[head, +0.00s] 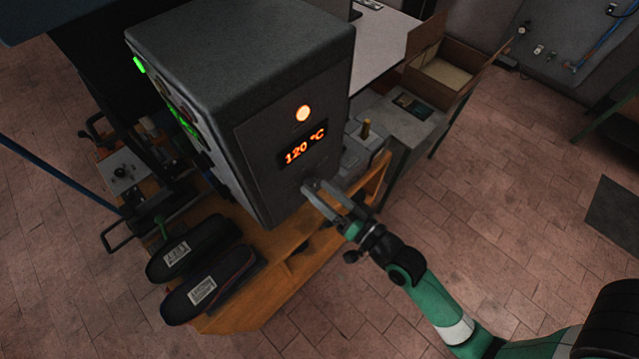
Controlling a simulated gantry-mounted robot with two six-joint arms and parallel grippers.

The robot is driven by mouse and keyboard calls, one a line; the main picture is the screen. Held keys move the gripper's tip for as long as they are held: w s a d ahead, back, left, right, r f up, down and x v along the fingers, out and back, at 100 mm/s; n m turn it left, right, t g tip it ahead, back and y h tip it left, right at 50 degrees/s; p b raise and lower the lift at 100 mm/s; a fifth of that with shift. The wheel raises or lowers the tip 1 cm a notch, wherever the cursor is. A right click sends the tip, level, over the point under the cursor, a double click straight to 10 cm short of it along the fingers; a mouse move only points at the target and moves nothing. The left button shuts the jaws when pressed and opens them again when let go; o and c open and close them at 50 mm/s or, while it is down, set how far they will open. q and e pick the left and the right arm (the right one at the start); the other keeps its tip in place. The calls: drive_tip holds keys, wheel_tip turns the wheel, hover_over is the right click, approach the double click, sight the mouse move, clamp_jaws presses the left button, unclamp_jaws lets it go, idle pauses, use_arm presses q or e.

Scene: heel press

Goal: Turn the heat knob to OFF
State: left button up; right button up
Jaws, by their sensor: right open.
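A dark grey control box (240,60) stands on a wooden bench. My right gripper (312,188) is open at the lower part of this panel, just below the display. The heat knob cannot be made out clearly; the gripper fingers cover the spot below the display. I cannot tell whether the fingers touch anything. My left gripper is not in view.
Two dark shoe parts with white labels (203,290) lie on the wooden bench (245,312) at the lower left. An open cardboard box (440,75) stands on a table at the back right. The tiled floor at right is mostly clear.

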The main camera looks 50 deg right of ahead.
drive_tip(key=shift+w, duration=0.4)
clamp_jaws()
idle(0.4)
drive_tip(key=n+b, duration=0.1)
drive_tip(key=n, duration=0.4)
drive_tip(key=shift+n+b, duration=0.4)
drive_tip(key=n+b, duration=0.1)
drive_tip(key=n, duration=0.3)
drive_tip(key=shift+a+n, duration=0.1)
drive_tip(key=shift+n, duration=0.3)
